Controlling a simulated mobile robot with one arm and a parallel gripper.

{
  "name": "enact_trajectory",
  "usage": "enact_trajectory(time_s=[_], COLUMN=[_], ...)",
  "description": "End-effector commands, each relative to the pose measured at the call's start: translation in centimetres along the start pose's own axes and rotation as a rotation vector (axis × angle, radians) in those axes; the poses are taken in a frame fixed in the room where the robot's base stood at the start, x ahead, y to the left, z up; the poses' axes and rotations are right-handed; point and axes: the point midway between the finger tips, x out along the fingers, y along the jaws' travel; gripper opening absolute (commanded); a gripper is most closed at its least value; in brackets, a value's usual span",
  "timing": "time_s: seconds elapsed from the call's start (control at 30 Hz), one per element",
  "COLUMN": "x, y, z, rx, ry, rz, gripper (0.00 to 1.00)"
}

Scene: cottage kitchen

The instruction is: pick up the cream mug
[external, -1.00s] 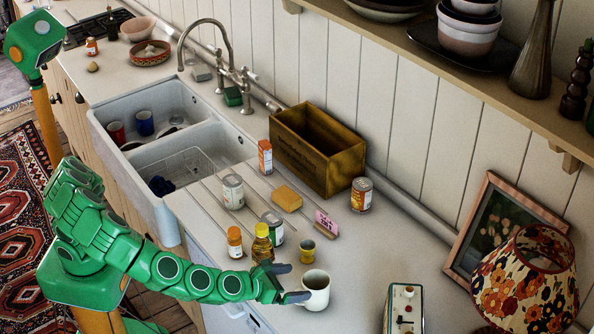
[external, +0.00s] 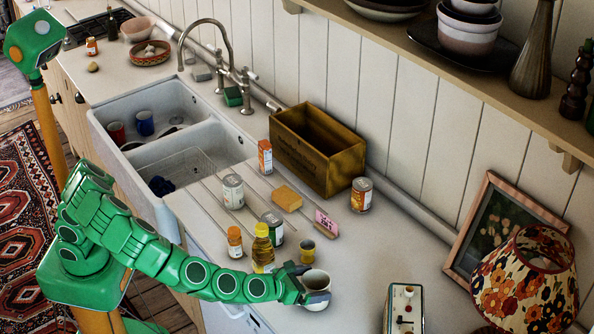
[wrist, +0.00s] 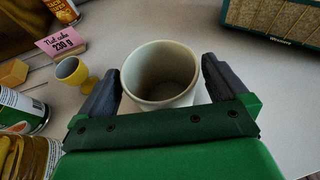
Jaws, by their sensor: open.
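The cream mug (external: 317,284) stands upright on the worktop at the near right of the external view. In the wrist view the cream mug (wrist: 160,75) sits between the two dark fingers, its open mouth facing up and its inside empty. My gripper (external: 306,281) is open around the mug, with one finger on each side; it also shows in the wrist view (wrist: 160,85). The right finger looks very close to the mug's wall; I cannot tell whether either finger touches it. The mug's lower part is hidden, and no handle shows.
A small yellow cup (external: 307,251) stands just beyond the mug, near an oil bottle (external: 262,248) and several tins. A pink price card (external: 326,222) is behind. A radio (external: 404,308) stands to the right, with bare worktop between it and the mug.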

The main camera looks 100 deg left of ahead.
Motion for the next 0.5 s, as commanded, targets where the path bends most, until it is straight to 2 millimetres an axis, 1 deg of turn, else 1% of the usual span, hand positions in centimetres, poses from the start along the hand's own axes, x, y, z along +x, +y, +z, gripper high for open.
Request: enact_trajectory(time_s=[0.03,0.13,0.4,0.47,0.5], x=[0.42,0.77,0.84,0.84,0.84], y=[0.04,-0.02,-0.04,-0.04,-0.03], z=[-0.04,-0.06,-0.04,-0.04,-0.04], rx=[-0.001,-0.001,0.0,-0.001,0.0], ry=[0.001,0.001,0.001,0.001,0.001], rz=[0.001,0.0,-0.001,-0.001,0.0], gripper=[1.0,1.0,1.0,0.91,0.85])
